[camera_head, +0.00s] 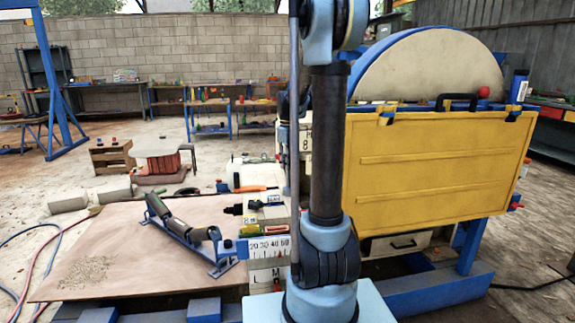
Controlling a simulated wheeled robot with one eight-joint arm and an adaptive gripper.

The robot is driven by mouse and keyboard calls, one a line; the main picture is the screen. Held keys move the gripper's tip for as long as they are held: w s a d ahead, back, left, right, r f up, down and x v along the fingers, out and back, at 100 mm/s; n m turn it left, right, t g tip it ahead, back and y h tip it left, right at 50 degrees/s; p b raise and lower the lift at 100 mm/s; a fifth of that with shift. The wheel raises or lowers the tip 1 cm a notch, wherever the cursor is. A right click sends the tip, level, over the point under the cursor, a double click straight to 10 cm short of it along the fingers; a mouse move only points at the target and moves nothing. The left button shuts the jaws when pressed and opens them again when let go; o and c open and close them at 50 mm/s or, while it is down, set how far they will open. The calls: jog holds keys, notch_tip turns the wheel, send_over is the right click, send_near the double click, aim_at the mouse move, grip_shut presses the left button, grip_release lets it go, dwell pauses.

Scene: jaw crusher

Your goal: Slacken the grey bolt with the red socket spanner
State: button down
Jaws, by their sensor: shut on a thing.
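My gripper is not visible; my arm fills the middle of the head view and runs up out of the top edge. I cannot make out the red socket spanner or the grey bolt. The jaw crusher stands right of centre, with a yellow guard panel (435,165) in front of a large pale flywheel (428,65). A small red knob (483,92) shows at the panel's top, right of a black handle (458,101). My arm hides part of the machine's left side.
A brown sheet (110,250) lies at the lower left, with a blue-framed roller set (180,232) and a patch of gravel (88,272) on it. An orange-handled tool (258,188) lies left of my arm. Blue beams (440,298) edge the crusher's base. Open concrete floor lies at the left.

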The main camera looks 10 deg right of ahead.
jog(key=n, duration=0.3)
dwell(0.4)
jog(key=c, duration=1.4)
grip_release()
